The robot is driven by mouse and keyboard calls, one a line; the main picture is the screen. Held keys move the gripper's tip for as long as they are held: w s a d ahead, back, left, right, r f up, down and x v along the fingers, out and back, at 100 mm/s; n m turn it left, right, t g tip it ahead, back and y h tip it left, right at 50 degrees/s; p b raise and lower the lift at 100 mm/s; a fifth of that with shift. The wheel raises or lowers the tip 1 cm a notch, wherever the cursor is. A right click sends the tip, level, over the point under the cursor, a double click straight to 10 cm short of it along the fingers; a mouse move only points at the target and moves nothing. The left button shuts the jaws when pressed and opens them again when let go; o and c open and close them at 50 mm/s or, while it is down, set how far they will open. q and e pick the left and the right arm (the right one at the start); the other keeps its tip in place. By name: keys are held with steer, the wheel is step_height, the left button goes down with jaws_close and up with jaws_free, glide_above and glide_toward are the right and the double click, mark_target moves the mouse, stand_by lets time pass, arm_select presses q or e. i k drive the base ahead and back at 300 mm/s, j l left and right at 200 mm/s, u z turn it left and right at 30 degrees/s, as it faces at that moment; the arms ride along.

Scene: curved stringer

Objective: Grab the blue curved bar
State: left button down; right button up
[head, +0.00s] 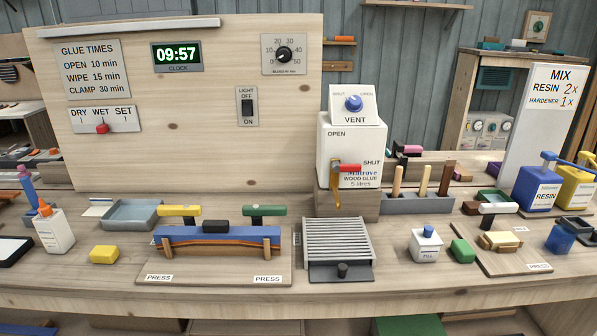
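The blue curved bar (180,234) lies lengthwise across a wooden jig board (165,268) in the left middle of the bench. A brown strip (222,249) runs beneath it, and wooden posts (267,248) stand against its front near the ends. A dark block (215,226) sits at the middle of its top edge. Clamps with a yellow handle (179,210) and a green handle (264,210) stand just behind the bar. Neither of my grippers shows in the head view.
A ribbed grey plate (338,240) lies right of the jig. A yellow block (104,254) and a white glue bottle (54,232) stand to its left, with a grey tray (130,213) behind. The white glue container (350,150) stands at back. The front bench strip is clear.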

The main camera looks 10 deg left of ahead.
mark_target(210, 229)
steer(key=i+j, duration=0.1)
steer(key=j, duration=0.25)
steer(key=i+j, duration=0.15)
steer(key=j, duration=0.2)
steer(key=i+j+z, duration=0.1)
steer(key=j, duration=0.25)
steer(key=i+j, duration=0.15)
steer(key=j, duration=0.2)
